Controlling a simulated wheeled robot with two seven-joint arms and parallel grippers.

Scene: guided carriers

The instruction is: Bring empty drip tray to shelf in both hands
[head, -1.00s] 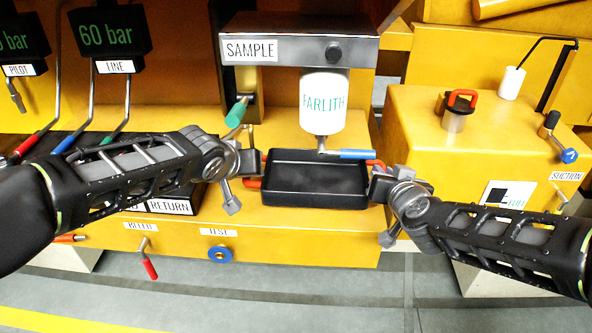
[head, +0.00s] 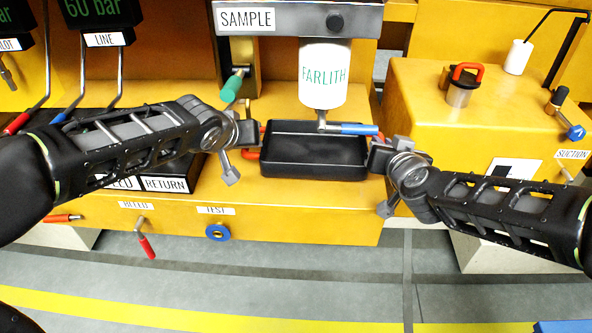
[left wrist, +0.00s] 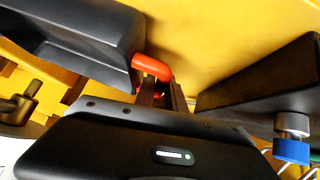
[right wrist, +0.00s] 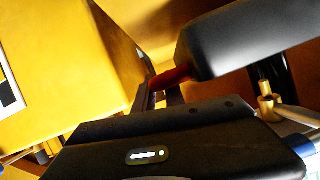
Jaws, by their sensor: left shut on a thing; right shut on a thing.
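The black drip tray (head: 315,172) is shallow, rectangular and roughly level, with a red handle at each end. Its inside looks empty. It is under the white FARLITH cylinder (head: 323,78) and its blue-handled tap (head: 356,129). My left gripper (head: 254,150) is shut on the tray's left handle, which shows red in the left wrist view (left wrist: 150,67). My right gripper (head: 375,158) is shut on the right handle, red in the right wrist view (right wrist: 170,77). I cannot tell whether the tray touches the bench. I cannot make out which surface is the shelf.
The yellow bench (head: 300,222) carries a blue TEST knob (head: 217,232) and a red BLEED lever (head: 146,247) on its front. A yellow cabinet (head: 430,120) with a red-handled pot (head: 461,86) stands right. The grey floor (head: 300,275) in front is clear; something blue (head: 565,326) shows bottom right.

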